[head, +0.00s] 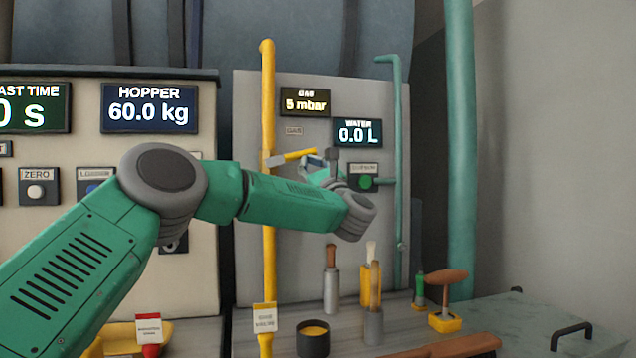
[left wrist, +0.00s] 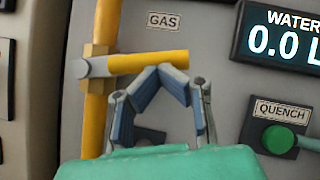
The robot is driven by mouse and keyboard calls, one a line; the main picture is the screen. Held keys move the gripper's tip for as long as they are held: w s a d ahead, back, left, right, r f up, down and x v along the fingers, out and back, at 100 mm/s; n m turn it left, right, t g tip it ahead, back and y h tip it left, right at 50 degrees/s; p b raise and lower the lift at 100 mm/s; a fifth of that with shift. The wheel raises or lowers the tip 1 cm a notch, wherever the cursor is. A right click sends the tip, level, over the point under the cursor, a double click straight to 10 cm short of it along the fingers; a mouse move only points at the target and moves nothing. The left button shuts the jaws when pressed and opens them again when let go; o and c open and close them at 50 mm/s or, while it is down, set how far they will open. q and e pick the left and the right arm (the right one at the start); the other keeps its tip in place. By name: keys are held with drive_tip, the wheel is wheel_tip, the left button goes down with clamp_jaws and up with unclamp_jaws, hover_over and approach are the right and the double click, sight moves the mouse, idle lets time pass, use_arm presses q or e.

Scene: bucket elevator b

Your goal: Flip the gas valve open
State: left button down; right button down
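The gas valve's yellow lever (head: 293,158) sticks out to the right from the yellow upright pipe (head: 269,100), close to level. It also shows in the left wrist view (left wrist: 150,62), under the GAS label. My left gripper (head: 314,162) is at the lever's outer part. In the left wrist view its blue-padded fingers (left wrist: 157,76) bend inward and their tips come together at the lever's lower edge. The lever passes behind or just above the tips; I cannot tell if they touch it. My right gripper is in neither view.
The gas display (head: 305,103) reads 5 mbar and the water display (head: 357,133) 0.0 L. A green quench button (left wrist: 278,139) is right of the gripper. Brushes (head: 372,300) in holders and a dark cup (head: 313,338) stand on the bench below. A teal pipe (head: 461,150) rises at the right.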

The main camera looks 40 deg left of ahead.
use_arm(q)
drive_tip(key=n+g, duration=0.1)
drive_tip(key=r+n+g+b, duration=0.1)
drive_tip(key=n, duration=0.1)
drive_tip(key=n+g+b, duration=0.1)
drive_tip(key=shift+s+a+r+n+y, duration=0.15)
drive_tip(key=shift+a+r+n+y, duration=0.15)
drive_tip(key=shift+r+n, duration=0.1)
drive_tip(key=shift+s+a+r+n+g+h+b, duration=0.25)
drive_tip(key=shift+s+a+r+n+g+b, duration=0.45)
drive_tip(key=shift+r+n, duration=0.4)
drive_tip(key=shift+s+a+r+n+g+h+b, duration=0.3)
drive_tip(key=shift+s+a+r+n+g+b, duration=0.35)
drive_tip(key=shift+r+n, duration=0.5)
drive_tip(key=shift+s+a+r+n+g+h+b, duration=0.25)
drive_tip(key=shift+s+a+r+n+g+b, duration=0.3)
drive_tip(key=shift+s+r+n+g, duration=0.55)
drive_tip(key=shift+w+f+t, duration=0.15)
drive_tip(key=shift+w+t, duration=0.1)
drive_tip(key=shift+w, duration=0.05)
